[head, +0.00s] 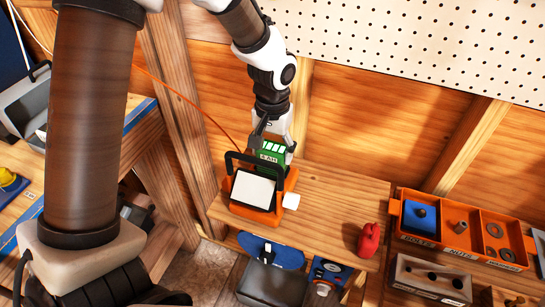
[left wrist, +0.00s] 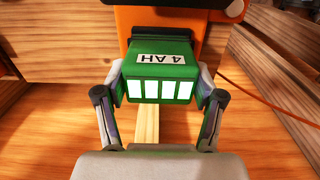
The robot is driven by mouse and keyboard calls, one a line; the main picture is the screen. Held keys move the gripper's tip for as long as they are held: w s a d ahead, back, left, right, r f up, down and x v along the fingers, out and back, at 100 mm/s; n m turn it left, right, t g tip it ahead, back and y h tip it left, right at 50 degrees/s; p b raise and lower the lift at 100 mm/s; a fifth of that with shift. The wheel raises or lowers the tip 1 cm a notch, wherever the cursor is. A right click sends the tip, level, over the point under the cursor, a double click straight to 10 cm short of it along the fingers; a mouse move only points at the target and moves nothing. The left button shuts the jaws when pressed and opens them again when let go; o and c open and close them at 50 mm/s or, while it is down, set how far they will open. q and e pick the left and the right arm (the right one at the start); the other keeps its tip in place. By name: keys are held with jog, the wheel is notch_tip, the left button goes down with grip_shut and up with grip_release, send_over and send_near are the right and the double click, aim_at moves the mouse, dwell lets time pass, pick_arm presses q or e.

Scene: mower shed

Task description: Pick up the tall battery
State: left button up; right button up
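The battery (head: 271,151) is a green block with a "4 AH" label and a row of white bars. It also shows in the left wrist view (left wrist: 161,67), between my fingers. My left gripper (head: 273,138) reaches down from above, and its two fingertips (left wrist: 161,82) lie against the battery's two sides. The battery is at the back of an orange device (head: 235,209) with a black frame and a white panel, on the wooden bench. I cannot tell whether it still sits in the device. My right gripper is not in view.
A red object (head: 368,241) stands on the bench (head: 325,205) to the right. An orange divided tray (head: 465,213) holds small parts, with a grey holed block (head: 430,277) in front. Wooden wall and pegboard (head: 420,40) are behind. The bench between device and red object is mostly clear.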

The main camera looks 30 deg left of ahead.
pick_arm(q)
jog(key=shift+c, duration=0.7)
jog(key=shift+w+r, duration=0.1)
